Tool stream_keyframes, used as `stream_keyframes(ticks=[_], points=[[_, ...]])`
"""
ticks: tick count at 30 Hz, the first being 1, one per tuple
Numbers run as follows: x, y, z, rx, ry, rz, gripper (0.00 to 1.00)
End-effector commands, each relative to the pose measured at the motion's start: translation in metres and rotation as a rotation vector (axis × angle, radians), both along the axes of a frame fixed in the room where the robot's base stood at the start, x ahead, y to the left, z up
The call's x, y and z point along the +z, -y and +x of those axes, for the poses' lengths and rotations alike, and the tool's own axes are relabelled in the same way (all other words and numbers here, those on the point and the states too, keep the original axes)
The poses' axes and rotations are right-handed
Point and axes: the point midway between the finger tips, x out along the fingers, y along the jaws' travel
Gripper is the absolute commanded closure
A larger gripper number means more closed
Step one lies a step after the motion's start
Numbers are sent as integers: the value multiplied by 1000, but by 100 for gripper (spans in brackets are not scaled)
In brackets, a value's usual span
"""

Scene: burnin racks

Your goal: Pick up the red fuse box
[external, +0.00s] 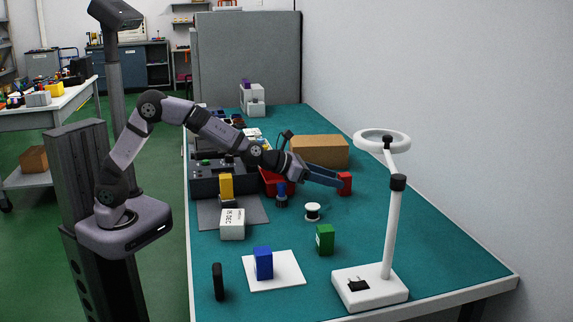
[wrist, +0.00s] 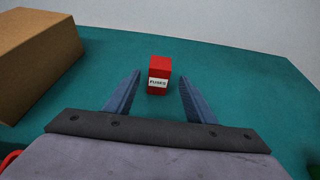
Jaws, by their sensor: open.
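The red fuse box (external: 345,183) stands upright on the teal bench top, just past the tips of my gripper in the external view. In the wrist view the red fuse box (wrist: 159,76) has a white label reading "FUSES" and lies straight ahead, between the lines of the two fingers. My gripper (external: 337,181) is open, and in the wrist view its blue fingers (wrist: 159,82) are wide apart with nothing held. I cannot tell how far the fingertips are from the box.
A cardboard box (external: 320,151) stands behind my gripper. A white spool (external: 312,212), a green box (external: 325,240) and a white ring lamp (external: 370,287) stand nearer the front. A blue box (external: 264,263) is on a white square. Bare bench lies right of the red box.

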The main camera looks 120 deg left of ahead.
Motion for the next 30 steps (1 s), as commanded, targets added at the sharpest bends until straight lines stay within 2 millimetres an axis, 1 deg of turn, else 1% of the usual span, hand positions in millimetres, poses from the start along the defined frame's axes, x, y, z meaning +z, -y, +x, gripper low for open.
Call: stream_keyframes(ticks=[3,13,24,30], points=[[-2,-4,4,0,-1,-1,50],[-4,-9,8,0,-1,-1,50],[-16,-33,33,0,-1,-1,50],[-21,-39,39,0,0,-1,50]])
